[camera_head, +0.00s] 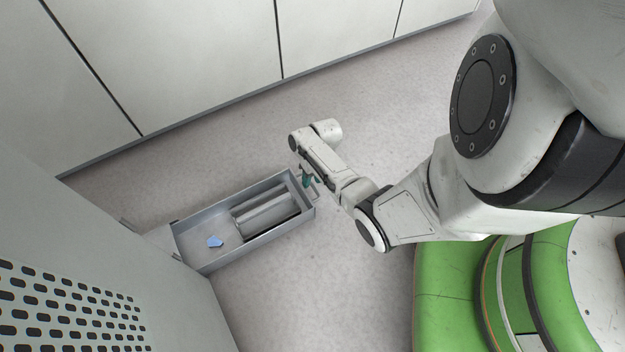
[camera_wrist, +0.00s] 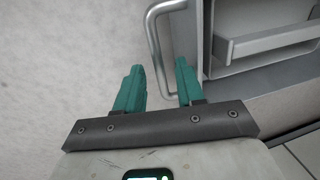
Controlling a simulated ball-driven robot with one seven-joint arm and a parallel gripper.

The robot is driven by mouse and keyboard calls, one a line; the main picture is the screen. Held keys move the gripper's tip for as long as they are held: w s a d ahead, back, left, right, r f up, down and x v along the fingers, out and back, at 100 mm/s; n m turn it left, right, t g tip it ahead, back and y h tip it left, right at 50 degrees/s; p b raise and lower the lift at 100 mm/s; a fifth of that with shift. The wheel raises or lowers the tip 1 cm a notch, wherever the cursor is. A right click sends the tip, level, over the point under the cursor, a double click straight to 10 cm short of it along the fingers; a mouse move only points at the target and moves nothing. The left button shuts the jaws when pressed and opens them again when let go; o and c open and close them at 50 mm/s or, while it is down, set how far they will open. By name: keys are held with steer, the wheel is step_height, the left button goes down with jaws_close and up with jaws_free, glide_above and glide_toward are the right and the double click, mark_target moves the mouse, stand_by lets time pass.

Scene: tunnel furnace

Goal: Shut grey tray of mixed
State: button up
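The grey tray (camera_head: 262,236) is a long open drawer sticking out of a light cabinet at the left in the head view. It holds a grey metal cylinder-like part (camera_head: 266,207) and a small blue piece (camera_head: 215,241). The tray's front wall with its bar handle (camera_wrist: 157,45) shows in the wrist view. In the head view the fingers are partly hidden by my arm.
The cabinet with a slotted panel (camera_head: 70,310) stands at lower left. A row of light cabinet fronts (camera_head: 180,60) runs along the top. The speckled floor (camera_head: 320,290) around the tray is clear.

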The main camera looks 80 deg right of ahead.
steer(key=shift+c, duration=0.5)
jaws_close()
